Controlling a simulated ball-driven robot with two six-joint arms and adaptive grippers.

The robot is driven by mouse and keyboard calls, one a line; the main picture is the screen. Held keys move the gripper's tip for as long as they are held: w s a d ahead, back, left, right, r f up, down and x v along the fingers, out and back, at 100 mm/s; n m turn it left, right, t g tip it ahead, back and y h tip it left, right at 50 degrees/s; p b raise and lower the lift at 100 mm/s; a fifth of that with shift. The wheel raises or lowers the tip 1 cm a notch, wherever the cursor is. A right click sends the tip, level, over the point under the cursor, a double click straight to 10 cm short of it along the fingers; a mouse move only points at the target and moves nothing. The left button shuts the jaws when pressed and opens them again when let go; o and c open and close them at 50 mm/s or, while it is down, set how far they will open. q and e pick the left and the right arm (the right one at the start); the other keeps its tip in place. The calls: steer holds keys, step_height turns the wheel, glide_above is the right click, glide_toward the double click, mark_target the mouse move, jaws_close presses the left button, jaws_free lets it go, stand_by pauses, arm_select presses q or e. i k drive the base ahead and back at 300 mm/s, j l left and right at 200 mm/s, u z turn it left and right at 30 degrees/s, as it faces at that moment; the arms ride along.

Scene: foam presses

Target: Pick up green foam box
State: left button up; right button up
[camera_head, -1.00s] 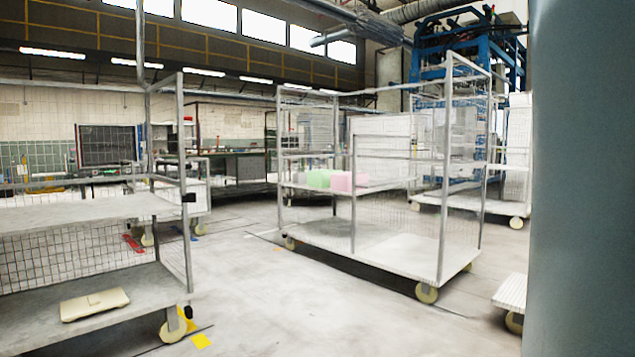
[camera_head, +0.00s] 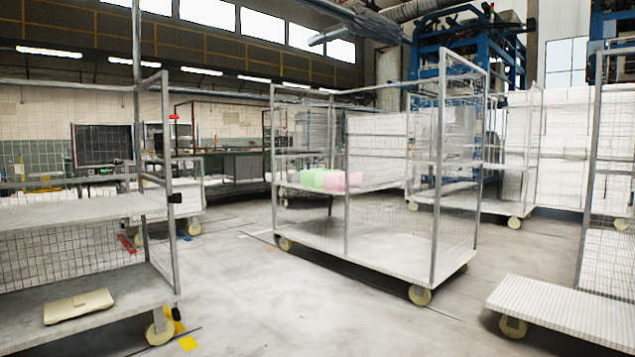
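The green foam box (camera_head: 312,178) sits on the middle shelf of a wheeled metal cart (camera_head: 400,254) in the centre of the view. A pink foam box (camera_head: 343,180) is close on its right, and a small pale pink piece shows at its left. The boxes are small at this distance, so I cannot tell whether they touch. Neither of my grippers is in view.
A cart (camera_head: 88,208) with a pale flat object (camera_head: 78,306) on its lower shelf stands at the near left. Another cart with a low ribbed deck (camera_head: 560,308) stands at the right. Open floor (camera_head: 300,310) lies between them, in front of the centre cart.

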mark_target(312, 179)
steer(key=i+u, duration=0.25)
steer(key=i, duration=4.25)
